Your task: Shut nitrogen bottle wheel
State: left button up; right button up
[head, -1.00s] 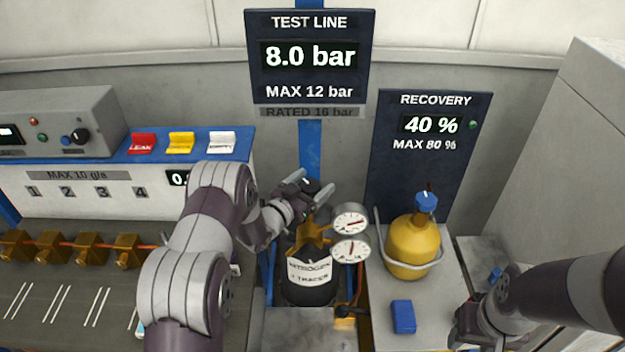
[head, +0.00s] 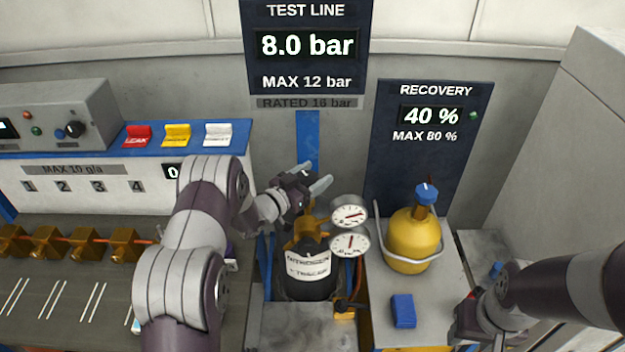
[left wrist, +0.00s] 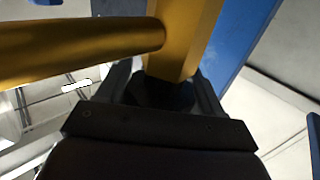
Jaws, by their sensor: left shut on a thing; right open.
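The nitrogen bottle (head: 309,288) is dark with a white label and stands upright in the middle of the head view. Its brass valve body (head: 305,234) sits on top, below my left gripper (head: 316,174). In the left wrist view the brass body (left wrist: 185,40) and a brass side arm (left wrist: 80,50) fill the upper part. A dark wheel (left wrist: 165,95) is between the fingers of my left gripper (left wrist: 165,88), which is shut on it. In the head view the wheel is mostly hidden by the gripper. My right gripper (head: 470,325) is open at the lower right, empty as far as I see.
Two round gauges (head: 349,229) sit right beside the valve. A yellow recovery cylinder (head: 412,240) and a blue block (head: 403,311) stand on the grey top to the right. The test line display (head: 306,45) reads 8.0 bar; the recovery display (head: 430,115) reads 40 %.

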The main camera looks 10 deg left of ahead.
pick_arm(q)
jog(key=m+g+h+b, duration=0.2)
jog(key=h+b, duration=0.1)
jog(key=m+g+h+b, duration=0.1)
jog(key=shift+s+d+f+m+g+h, duration=0.15)
jog(key=shift+f+m+g+h, duration=0.15)
jog(key=shift+m+g, duration=0.1)
jog(key=shift+s+d+r+m+g+h+b, duration=0.1)
jog(key=shift+r+m+g+h+b, duration=0.05)
jog(key=shift+m+g+h+b, duration=0.5)
jog(key=shift+s+r+m+g+h+b, duration=0.15)
jog(key=shift+m+g+h+b, duration=0.4)
jog(key=shift+g, duration=0.3)
jog(key=shift+r, duration=0.1)
jog(key=o, duration=1)
jog(key=shift+c, duration=0.2)
